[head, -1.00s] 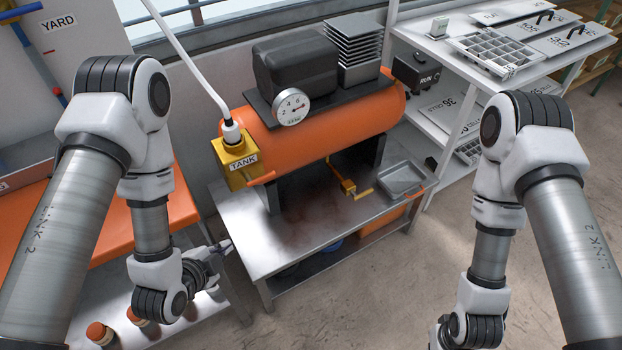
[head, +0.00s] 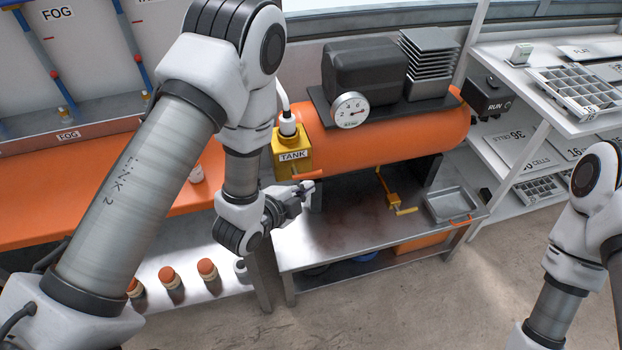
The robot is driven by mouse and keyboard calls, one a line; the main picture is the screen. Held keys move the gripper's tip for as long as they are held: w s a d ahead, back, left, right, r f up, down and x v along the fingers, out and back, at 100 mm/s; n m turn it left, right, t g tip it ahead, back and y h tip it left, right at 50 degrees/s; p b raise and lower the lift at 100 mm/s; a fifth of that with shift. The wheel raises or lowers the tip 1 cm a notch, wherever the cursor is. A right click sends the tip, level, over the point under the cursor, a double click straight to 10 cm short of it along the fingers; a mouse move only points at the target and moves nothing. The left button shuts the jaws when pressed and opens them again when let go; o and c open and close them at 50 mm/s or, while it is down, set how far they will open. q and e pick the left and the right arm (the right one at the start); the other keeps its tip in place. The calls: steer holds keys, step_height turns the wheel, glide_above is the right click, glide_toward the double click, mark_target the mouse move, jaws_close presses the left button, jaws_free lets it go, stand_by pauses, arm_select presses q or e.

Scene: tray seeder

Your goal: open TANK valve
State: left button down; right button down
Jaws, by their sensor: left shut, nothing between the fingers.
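The TANK valve is a yellow block (head: 291,160) with a TANK label, on the left end of the orange tank (head: 400,140). An orange lever (head: 308,175) sticks out at its lower edge, lying roughly level and pointing right. My left gripper (head: 309,188) is shut and empty, its fingertips just below the lever. I cannot tell whether they touch it. My left wrist hides part of the bench's left edge. My right arm shows at the right edge, but its gripper is out of view.
A pressure gauge (head: 350,111) sits on the tank. A yellow drain fitting with a handle (head: 394,203) is beneath it, beside a grey tray (head: 452,205) on the metal bench (head: 340,245). Several orange-capped bottles (head: 171,278) stand at lower left. A shelf with seed trays (head: 585,92) is at right.

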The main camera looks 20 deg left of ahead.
mark_target(318, 173)
arm_select(q)
steer(key=w+f, duration=0.1)
steer(key=w, duration=0.1)
steer(key=w+f, duration=0.1)
steer(key=w, duration=0.1)
steer(key=w+f+p, duration=0.1)
steer(key=w, duration=0.1)
steer(key=shift+w+a+f, duration=0.15)
steer(key=shift+a+f, duration=0.1)
steer(key=shift+w+a+f, duration=0.15)
steer(key=shift+w+f, duration=0.05)
steer(key=shift+f, duration=0.05)
